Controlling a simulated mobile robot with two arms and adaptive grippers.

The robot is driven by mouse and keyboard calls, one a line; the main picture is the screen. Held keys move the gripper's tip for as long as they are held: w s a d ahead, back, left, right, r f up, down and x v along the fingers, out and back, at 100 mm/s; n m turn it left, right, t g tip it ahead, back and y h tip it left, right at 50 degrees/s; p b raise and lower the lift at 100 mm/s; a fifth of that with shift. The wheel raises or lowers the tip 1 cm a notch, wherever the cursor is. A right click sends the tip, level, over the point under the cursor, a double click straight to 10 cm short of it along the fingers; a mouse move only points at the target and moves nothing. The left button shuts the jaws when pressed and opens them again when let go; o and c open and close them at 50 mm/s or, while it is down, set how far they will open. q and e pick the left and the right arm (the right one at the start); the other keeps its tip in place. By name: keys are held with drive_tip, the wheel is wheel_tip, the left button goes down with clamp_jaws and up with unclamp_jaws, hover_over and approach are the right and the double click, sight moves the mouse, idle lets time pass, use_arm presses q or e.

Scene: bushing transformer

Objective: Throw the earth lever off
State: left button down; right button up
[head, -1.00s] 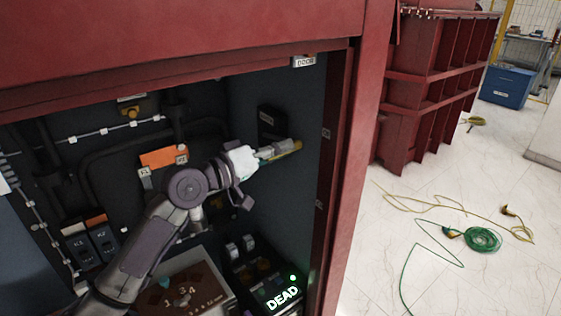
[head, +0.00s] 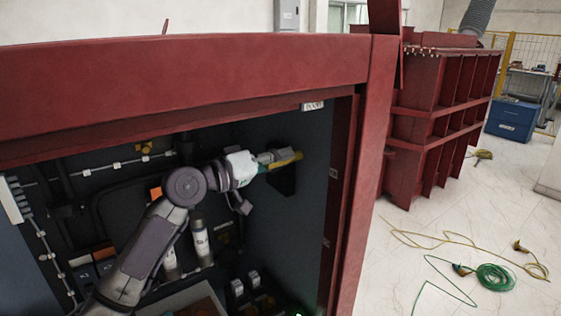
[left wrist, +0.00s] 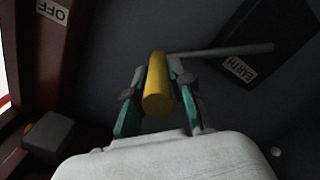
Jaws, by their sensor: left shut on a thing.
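The earth lever has a yellow grip (head: 286,162) and stands out from the cabinet's inner right wall, level with the upper part of its black plate (head: 285,183). My left gripper (head: 274,160) is shut on the yellow grip. In the left wrist view the grip (left wrist: 157,85) lies between the two fingers (left wrist: 157,98). A grey rod (left wrist: 220,50) runs from near the grip to the right, across the dark plate with the EARTH label (left wrist: 240,68). My right gripper is not in view.
The red cabinet frame (head: 343,190) closes in on the right, with a red beam (head: 180,85) above. White-topped cylinders (head: 199,240) stand below my arm. Green cable (head: 495,277) lies on the floor outside.

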use_arm(q)
drive_tip(key=shift+r, duration=0.2)
drive_tip(key=c, duration=1.1)
unclamp_jaws()
drive_tip(key=shift+o, duration=0.4)
drive_tip(key=shift+f, duration=0.1)
drive_tip(key=shift+a, duration=0.1)
drive_tip(key=v, duration=1.2)
